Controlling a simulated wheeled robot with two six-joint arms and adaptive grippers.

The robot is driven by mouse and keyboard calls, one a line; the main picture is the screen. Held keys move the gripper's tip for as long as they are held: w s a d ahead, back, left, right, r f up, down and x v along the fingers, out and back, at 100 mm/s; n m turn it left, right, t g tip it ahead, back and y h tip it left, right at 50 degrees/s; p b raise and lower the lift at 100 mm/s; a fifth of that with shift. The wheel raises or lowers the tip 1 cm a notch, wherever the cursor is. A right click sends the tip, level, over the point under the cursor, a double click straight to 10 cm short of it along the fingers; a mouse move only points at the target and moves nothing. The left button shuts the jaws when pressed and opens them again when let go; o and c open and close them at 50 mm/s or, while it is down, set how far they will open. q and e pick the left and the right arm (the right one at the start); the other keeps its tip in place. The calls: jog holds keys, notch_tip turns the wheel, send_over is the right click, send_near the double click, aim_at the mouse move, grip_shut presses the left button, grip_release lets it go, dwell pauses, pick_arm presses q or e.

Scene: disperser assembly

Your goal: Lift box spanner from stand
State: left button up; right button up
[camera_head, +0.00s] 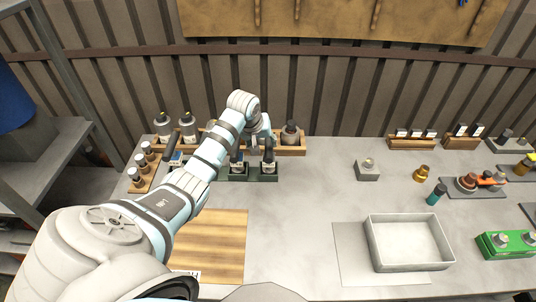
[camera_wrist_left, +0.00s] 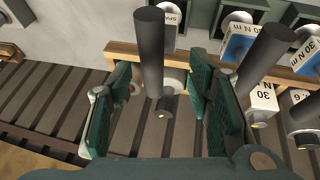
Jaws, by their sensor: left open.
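In the left wrist view, a dark cylindrical handle (camera_wrist_left: 150,50) stands between the two fingers of my left gripper (camera_wrist_left: 158,110). A partly hidden white label reading "SPAN" shows behind it, so it seems to be the box spanner. The fingers are open, with a visible gap on both sides of the handle. In the head view, my left gripper (camera_head: 260,140) is over the back of the table, above the dark green stands (camera_head: 262,178), which hold upright black-handled tools. The gripper hides part of them. My right gripper is not in view.
Dark-handled tools with "30 N m" labels (camera_wrist_left: 263,98) stand close beside the gripper. A wooden rack (camera_head: 290,150) runs behind the stands. A white tray (camera_head: 408,268), a green box (camera_head: 507,245) and small parts lie to the right. The table's middle is clear.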

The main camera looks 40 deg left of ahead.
aim_at(268, 146)
pick_arm(q)
jog(key=x, duration=0.4)
jog(key=w+x, duration=0.1)
jog(key=x, duration=0.1)
jog(key=shift+w+d+r, duration=0.1)
jog(key=shift+d+r, duration=0.15)
jog(key=shift+d, duration=0.1)
jog(key=shift+f+b, duration=0.15)
jog(key=shift+b, duration=0.15)
jog(key=shift+s+a, duration=0.1)
jog(key=shift+s, duration=0.2)
jog(key=shift+s+r, duration=0.1)
jog(key=shift+r, duration=0.15)
jog(key=c, duration=1)
grip_shut()
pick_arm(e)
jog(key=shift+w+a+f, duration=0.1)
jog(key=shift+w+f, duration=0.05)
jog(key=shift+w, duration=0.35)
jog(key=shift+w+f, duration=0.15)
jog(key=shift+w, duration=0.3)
